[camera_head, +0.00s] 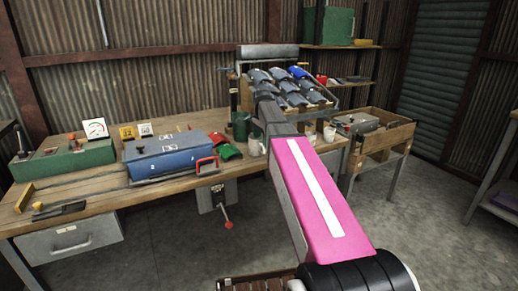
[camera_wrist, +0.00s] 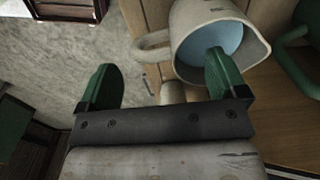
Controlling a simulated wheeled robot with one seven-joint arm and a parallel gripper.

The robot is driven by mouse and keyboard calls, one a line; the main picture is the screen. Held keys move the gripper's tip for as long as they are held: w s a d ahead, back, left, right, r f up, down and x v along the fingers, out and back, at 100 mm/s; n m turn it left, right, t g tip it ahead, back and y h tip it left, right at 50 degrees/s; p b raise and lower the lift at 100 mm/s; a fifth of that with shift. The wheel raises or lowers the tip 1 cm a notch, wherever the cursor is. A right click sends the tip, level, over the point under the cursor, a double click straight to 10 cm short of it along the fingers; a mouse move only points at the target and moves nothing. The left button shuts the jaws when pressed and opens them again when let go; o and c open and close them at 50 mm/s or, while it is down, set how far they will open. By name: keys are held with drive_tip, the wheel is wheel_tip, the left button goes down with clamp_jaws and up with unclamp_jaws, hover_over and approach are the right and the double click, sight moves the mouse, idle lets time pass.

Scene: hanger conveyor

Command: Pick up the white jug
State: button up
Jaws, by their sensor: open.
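The white jug (camera_wrist: 205,28) shows at the top of the wrist view, its open mouth and pale blue inside facing the camera. Its handle (camera_wrist: 152,46) points left, into the gap ahead of my gripper (camera_wrist: 160,62). My gripper is open, with two green fingers. The right finger overlaps the jug's mouth in the picture; I cannot tell whether it is inside or in front. The left finger is clear of the jug. In the head view a white vessel (camera_head: 254,147), likely this jug, stands on the bench, partly beside my pink arm, which hides the gripper.
A green jug (camera_wrist: 300,32) is close on the right in the wrist view. A small pale cylinder (camera_wrist: 172,93) shows between the fingers. On the bench (camera_head: 75,205) are a blue case (camera_head: 172,155) and red and green bins. A rack of grey bins (camera_head: 290,88) stands behind.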

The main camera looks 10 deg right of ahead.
sight(259, 147)
drive_tip(key=shift+s+d+f, duration=0.1)
drive_tip(key=shift+s+f, duration=0.1)
drive_tip(key=shift+f, duration=1.15)
drive_tip(key=shift+s+d+f, duration=0.1)
drive_tip(key=shift+s+f, duration=0.05)
drive_tip(key=shift+f, duration=1.2)
drive_tip(key=c, duration=1.4)
